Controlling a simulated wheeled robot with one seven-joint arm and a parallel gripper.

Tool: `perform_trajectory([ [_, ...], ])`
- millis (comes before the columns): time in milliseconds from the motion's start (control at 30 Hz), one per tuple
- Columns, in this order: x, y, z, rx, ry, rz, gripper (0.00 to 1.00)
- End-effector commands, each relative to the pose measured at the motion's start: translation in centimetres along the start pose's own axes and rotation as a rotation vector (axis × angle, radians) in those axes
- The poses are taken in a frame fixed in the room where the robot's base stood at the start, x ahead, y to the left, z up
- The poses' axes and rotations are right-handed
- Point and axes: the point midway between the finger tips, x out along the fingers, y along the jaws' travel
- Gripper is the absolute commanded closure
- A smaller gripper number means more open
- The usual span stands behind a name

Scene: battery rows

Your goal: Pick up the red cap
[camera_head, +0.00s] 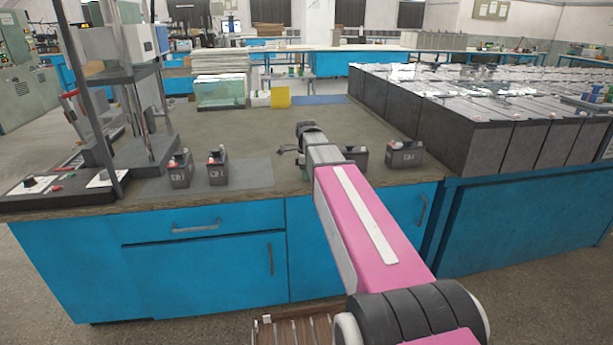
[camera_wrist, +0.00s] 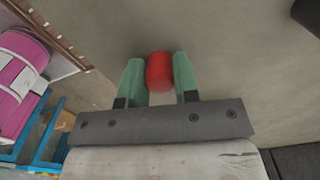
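My gripper (camera_wrist: 159,75) has two green fingers, and a red cap (camera_wrist: 159,73) sits between them near the tips. Both fingers appear to touch its sides, so the gripper looks shut on it. In the head view my gripper (camera_head: 288,149) is small, above the workbench (camera_head: 250,125), with its fingertips pointing left. The red cap cannot be made out there. Small dark batteries stand near the front edge: two on the left (camera_head: 180,172) (camera_head: 217,171), one right of my arm (camera_head: 405,156), and one partly hidden behind it (camera_head: 357,157).
Large grey batteries (camera_head: 440,115) stand in rows on the right. A stand with upright posts (camera_head: 140,120) occupies the left of the bench. A glass tank (camera_head: 220,93) and yellow box (camera_head: 281,97) stand at the back. The middle of the bench is clear.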

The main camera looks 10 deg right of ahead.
Motion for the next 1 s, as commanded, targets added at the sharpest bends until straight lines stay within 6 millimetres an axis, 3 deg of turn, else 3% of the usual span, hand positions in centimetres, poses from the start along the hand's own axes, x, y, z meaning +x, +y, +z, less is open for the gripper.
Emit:
perform_trajectory([
  [567, -0.8, 0.0, 0.0, 0.000, 0.000, -0.002, 0.94],
  [833, -4.5, -0.1, 0.0, 0.000, 0.000, -0.003, 0.94],
  [1000, -6.6, 3.2, 3.0, -0.005, 0.000, -0.002, 0.94],
])
